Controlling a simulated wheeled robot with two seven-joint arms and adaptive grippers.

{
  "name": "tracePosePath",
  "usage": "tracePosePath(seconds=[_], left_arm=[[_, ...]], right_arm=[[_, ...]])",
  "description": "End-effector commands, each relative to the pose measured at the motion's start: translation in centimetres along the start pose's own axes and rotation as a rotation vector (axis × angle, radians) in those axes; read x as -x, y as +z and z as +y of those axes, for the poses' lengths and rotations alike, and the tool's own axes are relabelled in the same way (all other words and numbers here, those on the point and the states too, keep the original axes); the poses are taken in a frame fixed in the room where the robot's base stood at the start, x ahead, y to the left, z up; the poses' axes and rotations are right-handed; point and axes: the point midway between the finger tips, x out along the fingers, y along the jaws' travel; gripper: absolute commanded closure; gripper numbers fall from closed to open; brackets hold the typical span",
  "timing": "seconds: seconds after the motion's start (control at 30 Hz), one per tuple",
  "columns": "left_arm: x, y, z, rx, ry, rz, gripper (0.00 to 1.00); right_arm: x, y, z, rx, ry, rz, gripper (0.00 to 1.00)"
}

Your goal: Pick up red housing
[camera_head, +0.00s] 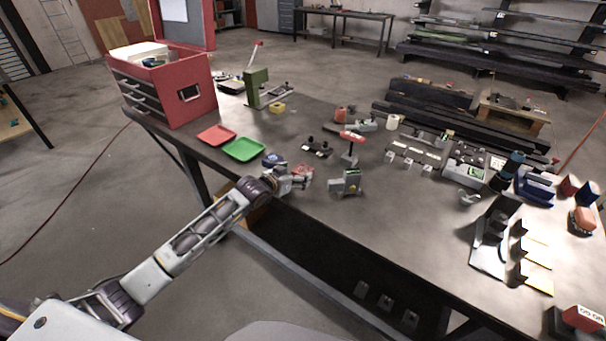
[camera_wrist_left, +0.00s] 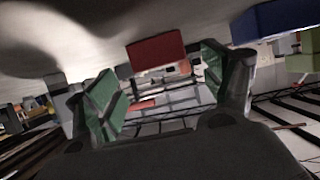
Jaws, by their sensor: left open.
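The red housing (camera_head: 306,170) is a small red part on the table, partly hidden behind my left gripper (camera_head: 296,180) in the head view. In the left wrist view the red housing (camera_wrist_left: 155,52) shows as a plain red block beyond and between the fingertips. My left gripper (camera_wrist_left: 158,88) is open there, its two green-padded fingers spread on either side of the block with a gap to each. I cannot tell how far the fingertips reach along it. My right gripper is in neither view.
A blue part (camera_head: 271,159) lies close to the left gripper. A green tray (camera_head: 244,149) and a red tray (camera_head: 216,135) lie behind it. A grey-green fixture (camera_head: 347,182) and a red-topped stand (camera_head: 351,143) stand to the right. The red toolbox (camera_head: 184,105) fills the table's left end.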

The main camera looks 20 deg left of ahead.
Motion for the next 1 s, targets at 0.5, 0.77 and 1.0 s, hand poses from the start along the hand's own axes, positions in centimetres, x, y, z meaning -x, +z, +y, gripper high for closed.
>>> tracePosePath(seconds=[0.5, 0.77, 1.0], left_arm=[[-3.8, -0.2, -0.1, 0.000, 0.000, -0.001, 0.18], [-4.3, -0.1, -0.1, -0.001, 0.000, 0.000, 0.18], [-4.3, -0.1, -0.1, -0.001, 0.000, 0.000, 0.18]], right_arm=[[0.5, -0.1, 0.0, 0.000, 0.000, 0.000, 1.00], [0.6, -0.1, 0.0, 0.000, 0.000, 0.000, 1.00], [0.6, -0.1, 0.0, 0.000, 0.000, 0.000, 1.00]])
